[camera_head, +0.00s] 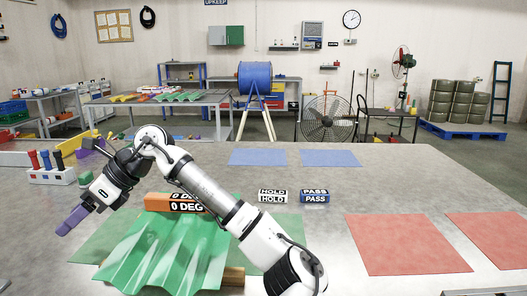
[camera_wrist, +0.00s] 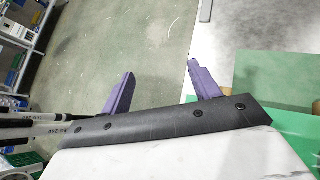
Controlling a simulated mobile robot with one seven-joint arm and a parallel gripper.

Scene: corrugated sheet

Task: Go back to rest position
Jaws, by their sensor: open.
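My gripper (camera_head: 75,219) hangs at the left of the table in the head view, above its left part, with its purple fingers pointing down and left. In the wrist view my gripper (camera_wrist: 160,88) shows two purple fingers spread apart with nothing between them, over grey floor and the pale table edge. My white and grey arm reaches across the front of the table from the lower right. A green corrugated sheet (camera_head: 150,250) lies on a green mat (camera_head: 95,243), beneath and beside my arm, which hides part of it.
An orange "0 DEG" block (camera_head: 172,203) stands behind the sheet. HOLD (camera_head: 272,197) and PASS (camera_head: 314,197) blocks stand mid-table. A white rack (camera_head: 52,176) with coloured handles is at the left. Blue mats (camera_head: 258,157) and red mats (camera_head: 405,243) lie flat. The table's centre right is clear.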

